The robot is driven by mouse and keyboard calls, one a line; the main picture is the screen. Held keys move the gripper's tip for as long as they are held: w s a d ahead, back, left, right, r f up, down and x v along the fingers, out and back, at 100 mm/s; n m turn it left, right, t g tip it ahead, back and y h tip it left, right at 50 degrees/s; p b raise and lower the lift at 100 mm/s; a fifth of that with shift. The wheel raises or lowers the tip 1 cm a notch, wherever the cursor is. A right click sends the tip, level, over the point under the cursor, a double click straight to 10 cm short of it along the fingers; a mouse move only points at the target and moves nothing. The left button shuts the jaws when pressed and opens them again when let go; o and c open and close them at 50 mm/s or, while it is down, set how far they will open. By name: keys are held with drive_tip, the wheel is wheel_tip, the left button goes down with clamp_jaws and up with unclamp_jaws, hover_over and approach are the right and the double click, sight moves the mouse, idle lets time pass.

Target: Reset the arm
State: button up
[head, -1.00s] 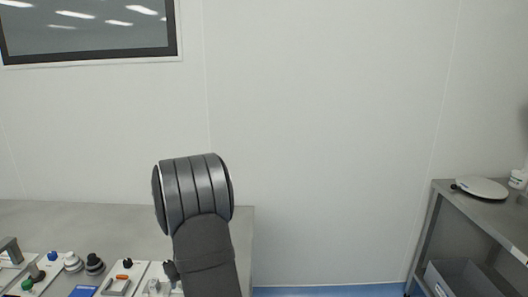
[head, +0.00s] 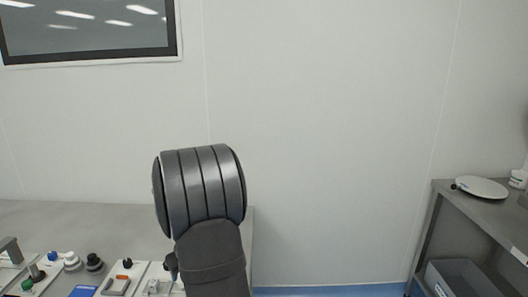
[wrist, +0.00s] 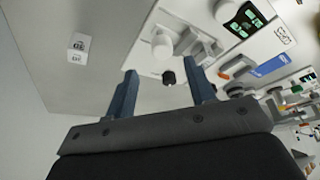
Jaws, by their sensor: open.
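My gripper (wrist: 165,90) shows in the wrist view with its two blue-grey fingers apart and nothing between them. Beyond the fingertips is a white device panel with a black knob (wrist: 168,77) and a white round knob (wrist: 162,46). I cannot tell the distance to them. In the head view a dark grey joint of my arm stands in front of the bench, and my gripper is not visible there.
A grey bench (head: 100,222) at the left carries panels with knobs, an orange-handled part (head: 127,276) and a blue block (head: 84,291). At the right a metal table (head: 475,207) holds a round white plate (head: 481,187), with a grey bin (head: 460,280) below. Open space lies between.

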drive_tip(key=v, duration=1.2)
drive_tip(key=x, duration=1.7)
drive_tip(key=shift+f, duration=0.15)
drive_tip(key=shift+a+f, duration=0.2)
drive_tip(key=shift+a, duration=0.85)
drive_tip(key=shift+o, duration=0.2)
